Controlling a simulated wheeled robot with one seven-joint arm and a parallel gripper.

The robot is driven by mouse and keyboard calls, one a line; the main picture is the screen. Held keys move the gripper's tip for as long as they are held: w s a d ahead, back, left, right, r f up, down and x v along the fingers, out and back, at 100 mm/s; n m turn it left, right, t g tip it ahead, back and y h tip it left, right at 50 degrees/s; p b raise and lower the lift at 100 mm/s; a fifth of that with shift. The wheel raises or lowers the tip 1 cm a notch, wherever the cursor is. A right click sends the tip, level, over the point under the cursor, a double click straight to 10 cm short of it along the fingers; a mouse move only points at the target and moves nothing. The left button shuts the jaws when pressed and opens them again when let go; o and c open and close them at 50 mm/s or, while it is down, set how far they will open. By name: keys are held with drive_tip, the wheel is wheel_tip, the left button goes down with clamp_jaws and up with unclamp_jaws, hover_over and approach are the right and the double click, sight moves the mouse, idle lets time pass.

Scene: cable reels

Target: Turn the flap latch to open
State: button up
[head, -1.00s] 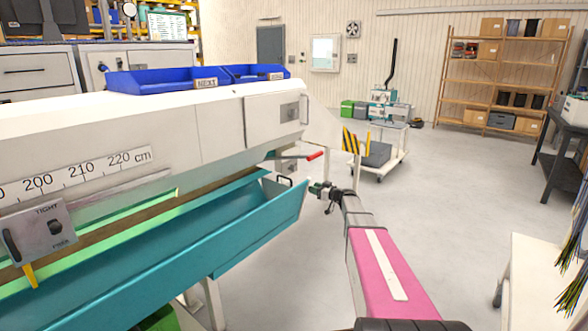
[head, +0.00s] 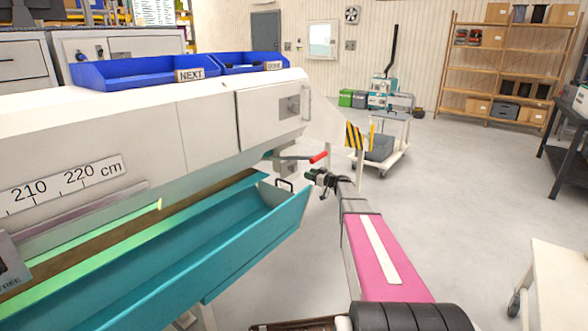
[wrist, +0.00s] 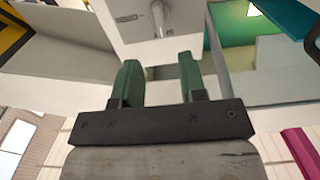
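The pale flap (head: 268,112) is closed on the machine's side, with a small grey latch plate (head: 290,107) near its right edge. In the wrist view a pale plate (wrist: 140,40) with a rounded grey knob (wrist: 159,17) is beyond my fingers; I cannot tell for sure that it is the flap's latch. My gripper (wrist: 158,80) has two green fingers, spread apart with nothing between them. In the head view my gripper (head: 314,176) is right of and below the flap, apart from it, by the red-tipped lever (head: 318,157).
A teal trough (head: 245,235) runs along the machine's front, under the flap's level. Blue bins (head: 150,70) stand on top. A striped guard (head: 354,136) and a cart (head: 385,155) are behind my gripper. Open floor (head: 470,190) lies to the right.

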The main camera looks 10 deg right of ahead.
sight(292, 168)
drive_tip(key=x, duration=1)
drive_tip(key=c, duration=0.6)
